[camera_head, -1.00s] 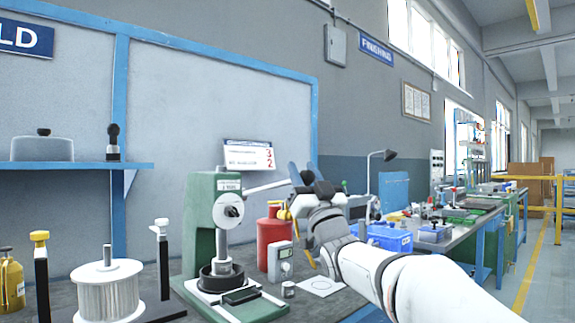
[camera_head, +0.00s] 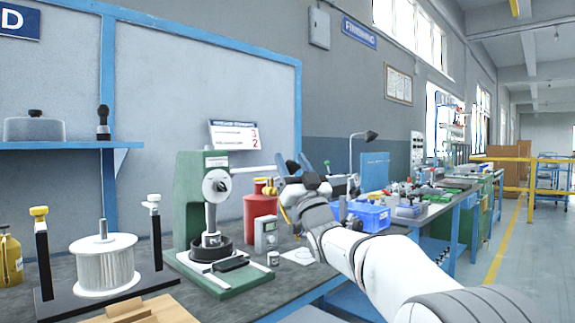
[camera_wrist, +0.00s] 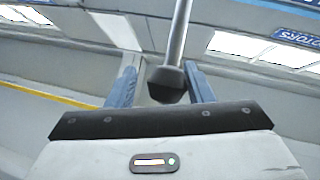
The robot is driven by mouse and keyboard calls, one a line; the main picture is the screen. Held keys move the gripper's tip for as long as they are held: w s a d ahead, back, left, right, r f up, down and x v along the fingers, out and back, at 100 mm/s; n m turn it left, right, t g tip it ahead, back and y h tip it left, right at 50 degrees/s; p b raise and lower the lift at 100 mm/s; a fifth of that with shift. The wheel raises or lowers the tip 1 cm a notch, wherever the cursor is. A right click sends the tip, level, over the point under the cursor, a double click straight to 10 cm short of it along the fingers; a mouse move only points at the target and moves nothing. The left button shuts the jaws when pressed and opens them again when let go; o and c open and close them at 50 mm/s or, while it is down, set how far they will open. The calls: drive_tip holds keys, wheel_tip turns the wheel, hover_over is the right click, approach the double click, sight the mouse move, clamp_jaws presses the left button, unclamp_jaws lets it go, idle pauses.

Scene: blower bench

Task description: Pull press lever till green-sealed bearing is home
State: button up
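The green arbor press (camera_head: 195,205) stands on the bench, left of centre. Its lever (camera_head: 258,170) reaches out to the right, nearly level, and ends in a black knob (camera_head: 292,167). My gripper (camera_head: 293,164) is at this knob. In the wrist view, the knob (camera_wrist: 168,84) lies between the blue fingers of my gripper (camera_wrist: 161,86), close to the right finger, with a gap at the left one. The press ram (camera_head: 211,220) points down into a dark round housing (camera_head: 210,250) on the press base. I cannot make out the green-sealed bearing.
A red can (camera_head: 260,212), a small grey meter (camera_head: 266,236) and a small cup (camera_head: 273,258) stand right of the press. A white spool (camera_head: 104,265) between posts is at left. A blue bin (camera_head: 368,215) sits beyond my arm.

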drive_tip(key=shift+o, duration=1)
drive_tip(key=shift+s+a, duration=0.1)
drive_tip(key=shift+a, duration=0.05)
drive_tip(key=shift+p+v, duration=0.4)
drive_tip(key=shift+v, duration=3.45)
